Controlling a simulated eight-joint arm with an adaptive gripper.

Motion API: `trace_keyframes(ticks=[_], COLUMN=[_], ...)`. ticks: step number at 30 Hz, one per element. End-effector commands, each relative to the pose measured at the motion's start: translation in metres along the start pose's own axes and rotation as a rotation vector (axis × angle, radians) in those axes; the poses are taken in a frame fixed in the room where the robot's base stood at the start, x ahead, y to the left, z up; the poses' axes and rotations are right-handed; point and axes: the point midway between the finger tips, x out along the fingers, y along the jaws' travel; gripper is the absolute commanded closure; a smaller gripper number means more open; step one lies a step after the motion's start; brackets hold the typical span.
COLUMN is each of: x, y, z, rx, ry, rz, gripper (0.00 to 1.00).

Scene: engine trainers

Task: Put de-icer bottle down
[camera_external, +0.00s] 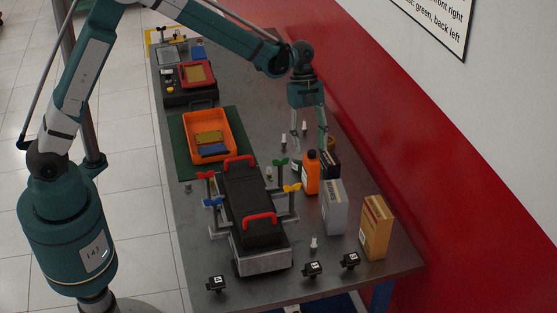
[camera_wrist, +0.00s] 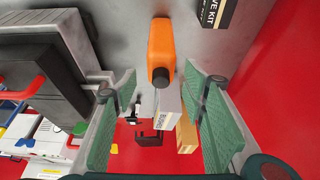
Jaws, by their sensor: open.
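An orange bottle with a black cap (camera_external: 312,174) stands upright on the grey workbench (camera_external: 205,262); I take it for the de-icer bottle, though its label cannot be read. In the wrist view the bottle (camera_wrist: 161,45) shows ahead, between the lines of the two fingers. My gripper (camera_external: 309,147) is open and points down over the bottle's top, one green finger to each side. It also shows open in the wrist view (camera_wrist: 157,95), with clear gaps between the fingers and the bottle. I cannot tell how far the fingertips reach down beside it.
A dark kit box (camera_external: 331,165), a grey box (camera_external: 334,207) and a yellow box (camera_external: 375,228) stand close to the bottle. The black engine trainer (camera_external: 247,205) with red handles lies to its left. An orange tray (camera_external: 225,128) is farther back. The red wall (camera_external: 420,180) runs along the right.

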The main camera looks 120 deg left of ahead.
Motion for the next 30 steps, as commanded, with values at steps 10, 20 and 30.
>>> trace_keyframes(ticks=[10,20,30], x=[-0.014,-0.032,-0.049], y=[0.023,0.066,0.126], z=[-0.060,-0.140,-0.218], rx=[-0.051,-0.131,-0.220], ry=[-0.030,-0.065,-0.089], rz=[-0.018,-0.055,-0.110], gripper=[0.58,0.58,0.58])
